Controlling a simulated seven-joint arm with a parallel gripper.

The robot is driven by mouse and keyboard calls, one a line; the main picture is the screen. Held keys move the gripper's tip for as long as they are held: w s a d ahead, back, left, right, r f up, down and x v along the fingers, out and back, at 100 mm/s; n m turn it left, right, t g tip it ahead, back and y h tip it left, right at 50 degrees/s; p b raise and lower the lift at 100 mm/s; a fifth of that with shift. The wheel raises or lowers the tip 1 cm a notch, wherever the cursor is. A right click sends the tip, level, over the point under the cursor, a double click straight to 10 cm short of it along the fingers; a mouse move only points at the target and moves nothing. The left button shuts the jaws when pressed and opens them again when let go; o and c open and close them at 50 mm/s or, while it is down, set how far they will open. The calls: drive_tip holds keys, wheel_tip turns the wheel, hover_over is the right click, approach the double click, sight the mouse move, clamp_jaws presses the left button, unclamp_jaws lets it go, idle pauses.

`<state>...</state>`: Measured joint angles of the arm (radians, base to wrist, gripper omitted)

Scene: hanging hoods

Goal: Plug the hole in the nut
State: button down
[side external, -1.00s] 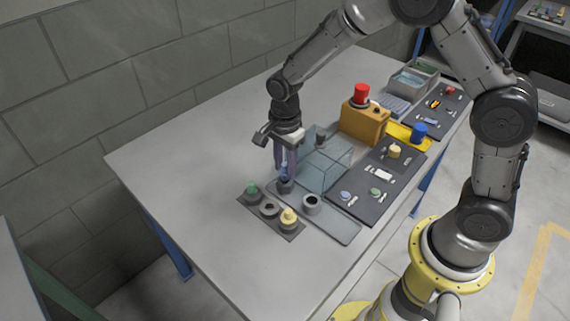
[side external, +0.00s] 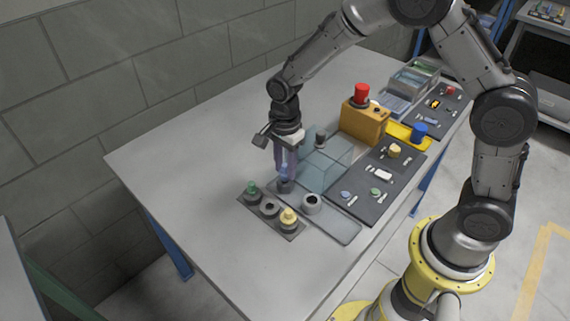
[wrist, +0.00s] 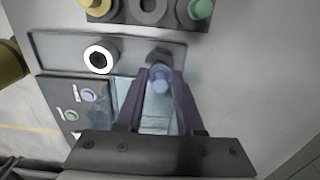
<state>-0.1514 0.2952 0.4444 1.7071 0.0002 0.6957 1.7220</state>
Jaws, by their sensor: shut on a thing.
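My gripper (side external: 284,171) is shut on a blue plug (wrist: 160,80), which it holds pointing down. A dark grey hex nut (side external: 285,188) stands on the grey plate (side external: 340,229). The plug is directly above the nut in the side view, at or very close to its top. In the wrist view the nut (wrist: 158,56) shows just beyond the plug, which covers part of it. Its hole is hidden, so I cannot tell whether the plug tip is inside. A round ring with a dark hole (side external: 311,203) stands beside the nut on the same plate.
A dark strip beside the plate carries a green-topped piece (side external: 252,191), an open grey piece (side external: 269,208) and a yellow-topped piece (side external: 289,218). A clear hood (side external: 325,166) stands close behind the gripper. An orange box (side external: 365,123) is farther back. The table's left side is clear.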

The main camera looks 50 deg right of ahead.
drive_tip(key=shift+f, duration=0.8)
idle(0.4)
unclamp_jaws()
idle(0.4)
drive_tip(key=shift+r, duration=3.5)
